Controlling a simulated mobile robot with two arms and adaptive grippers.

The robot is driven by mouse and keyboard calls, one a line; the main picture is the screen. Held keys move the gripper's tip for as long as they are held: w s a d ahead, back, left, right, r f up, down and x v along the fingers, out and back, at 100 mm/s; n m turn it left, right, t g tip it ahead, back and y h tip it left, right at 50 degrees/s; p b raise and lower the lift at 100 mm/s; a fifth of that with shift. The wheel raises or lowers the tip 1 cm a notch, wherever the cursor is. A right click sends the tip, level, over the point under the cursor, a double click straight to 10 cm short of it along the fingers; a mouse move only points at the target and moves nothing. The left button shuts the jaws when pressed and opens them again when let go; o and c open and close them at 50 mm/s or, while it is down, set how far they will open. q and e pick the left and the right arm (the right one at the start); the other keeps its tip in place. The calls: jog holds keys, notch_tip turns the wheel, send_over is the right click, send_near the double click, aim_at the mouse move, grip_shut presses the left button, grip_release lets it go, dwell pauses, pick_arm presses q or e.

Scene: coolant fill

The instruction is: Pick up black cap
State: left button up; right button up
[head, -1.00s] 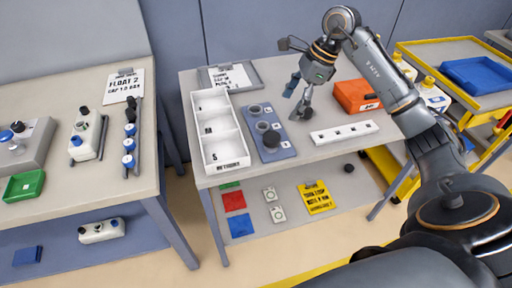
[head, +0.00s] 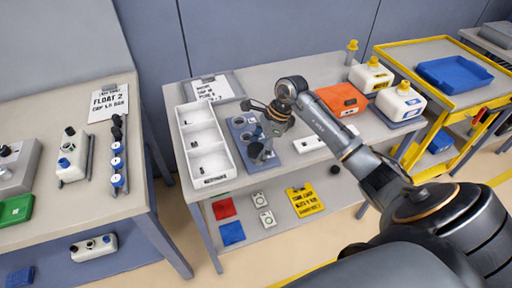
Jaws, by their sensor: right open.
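My left gripper is not in view.
A white three-compartment tray (head: 182,146) stands left of the plate, and a white strip (head: 312,143) lies right. An orange box (head: 342,98) and white jugs with yellow caps (head: 400,104) are further right. A clipboard (head: 213,88) lies behind.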

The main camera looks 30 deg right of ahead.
jog(key=shift+f, duration=0.15)
jog(key=c, duration=1.1)
jog(key=shift+c, duration=0.2)
